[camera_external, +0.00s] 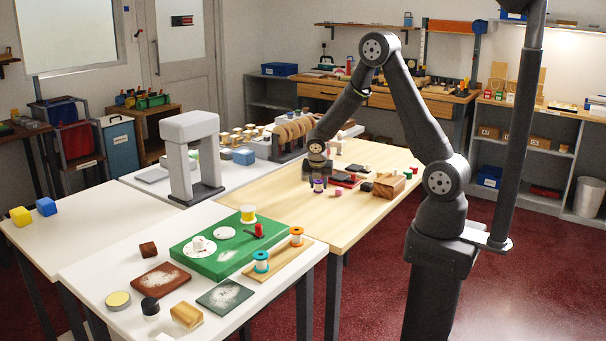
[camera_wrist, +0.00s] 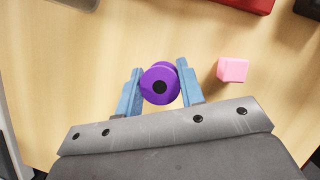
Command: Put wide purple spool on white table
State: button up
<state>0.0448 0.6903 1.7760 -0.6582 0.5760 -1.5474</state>
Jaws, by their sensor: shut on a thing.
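A purple spool (camera_wrist: 160,84) with a dark centre hole is between the two blue fingers of my gripper (camera_wrist: 158,88) in the wrist view. The fingers touch it on both sides, so the gripper is shut on it. In the external view the purple spool (camera_external: 318,185) shows under my gripper (camera_external: 312,180), over the light wooden table (camera_external: 290,222). I cannot tell whether it touches the wood. White tables stand to the left; the front white table (camera_external: 95,265) bears a green board, and another white surface (camera_external: 150,187) lies behind it.
A pink cube (camera_wrist: 232,69) lies right of my gripper. A brown box (camera_external: 389,186) and several small pieces stand on the wooden table. The green board (camera_external: 225,250) holds spools and dishes. The wooden table's front is clear.

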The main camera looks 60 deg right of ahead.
aim_at(298, 198)
notch_tip(298, 198, up, 4)
jog(key=shift+f, duration=0.1)
jog(key=s+d+r, duration=0.7)
jog(key=s+d, duration=0.1)
jog(key=d, duration=0.1)
jog(key=w+a+f+m+g, duration=0.1)
jog(key=w+a+m, duration=0.1)
jog(key=m, duration=0.2)
jog(key=w+a+f+m+g, duration=0.2)
jog(key=w+a+m, duration=0.1)
jog(key=m, duration=0.1)
jog(key=w+a+f+m+g, duration=0.1)
jog(key=w+a+m, duration=0.1)
jog(key=m, duration=0.2)
jog(key=shift+w+a+f+g, duration=0.15)
jog(key=shift+a+f+g, duration=0.15)
jog(key=shift+f+g, duration=0.1)
jog(key=w+a+f+m+y, duration=0.1)
jog(key=a+m, duration=0.2)
jog(key=w+a+f+m+g+y, duration=0.1)
jog(key=a+m, duration=0.3)
jog(key=w+a+f+m+y, duration=0.1)
jog(key=w+a+m+y, duration=0.1)
jog(key=a+m, duration=0.1)
jog(key=shift+a+f+m+g, duration=0.3)
jog(key=shift+f+m, duration=0.05)
jog(key=shift+m, duration=0.35)
jog(key=shift+d, duration=0.1)
